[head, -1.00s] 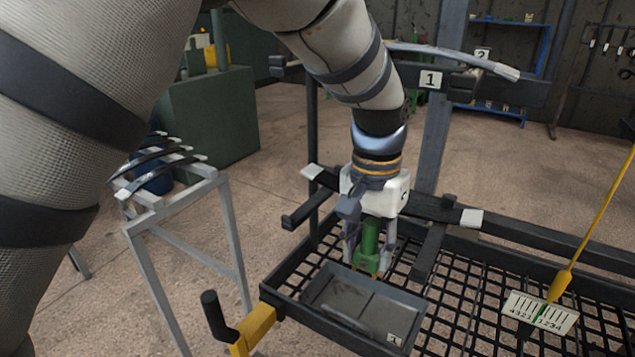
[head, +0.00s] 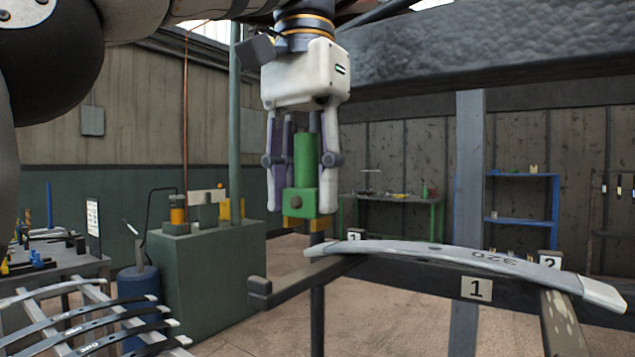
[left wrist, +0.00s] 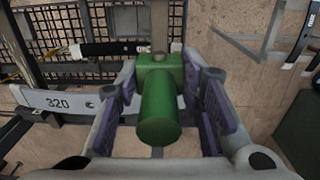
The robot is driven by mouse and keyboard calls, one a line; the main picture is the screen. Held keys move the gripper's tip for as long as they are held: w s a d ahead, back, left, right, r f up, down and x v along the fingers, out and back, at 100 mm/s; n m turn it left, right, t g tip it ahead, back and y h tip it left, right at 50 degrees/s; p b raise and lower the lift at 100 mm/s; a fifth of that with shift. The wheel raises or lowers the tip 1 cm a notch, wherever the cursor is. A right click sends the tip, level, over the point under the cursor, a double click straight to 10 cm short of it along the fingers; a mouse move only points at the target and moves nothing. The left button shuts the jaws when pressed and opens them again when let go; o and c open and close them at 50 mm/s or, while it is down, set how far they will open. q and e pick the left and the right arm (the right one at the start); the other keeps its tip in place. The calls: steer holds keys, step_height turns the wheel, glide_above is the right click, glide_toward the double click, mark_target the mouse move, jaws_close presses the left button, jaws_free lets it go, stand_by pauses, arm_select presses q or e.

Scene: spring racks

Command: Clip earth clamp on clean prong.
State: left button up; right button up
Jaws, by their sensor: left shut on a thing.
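My left gripper (head: 303,200) is shut on a green earth clamp (head: 304,160) and holds it upright in the air. The clamp has a square green block with brassy jaws at its lower end; it also shows between the fingers in the left wrist view (left wrist: 160,105). A dark prong (head: 300,277) sticks out of the rack at lower left, below the clamp and apart from it in the picture. A second, tan-looking prong (head: 563,325) sticks out at the right. Cards 1 (head: 355,236) and 2 (head: 550,262) stand by them.
A grey leaf spring (head: 440,254) marked 320 lies across the prongs. The rack's crossbar bears a plate 1 (head: 476,288). A thick dark beam (head: 480,50) crosses above right. More springs (head: 90,325) lie on a stand at lower left, near a green cabinet (head: 205,265).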

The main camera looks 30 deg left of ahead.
mark_target(304, 217)
arm_select(q)
steer(key=shift+w+a, duration=0.1)
steer(key=shift+w, duration=0.1)
steer(key=shift+s+d+r, duration=0.15)
steer(key=shift+s+d, duration=0.05)
steer(key=shift+s, duration=0.4)
steer(key=shift+w+a+f, duration=0.1)
steer(key=shift+w+f, duration=0.1)
steer(key=shift+f, duration=1.95)
steer(key=shift+s+f, duration=0.1)
steer(key=shift+f, duration=0.65)
steer(key=o, duration=1.2)
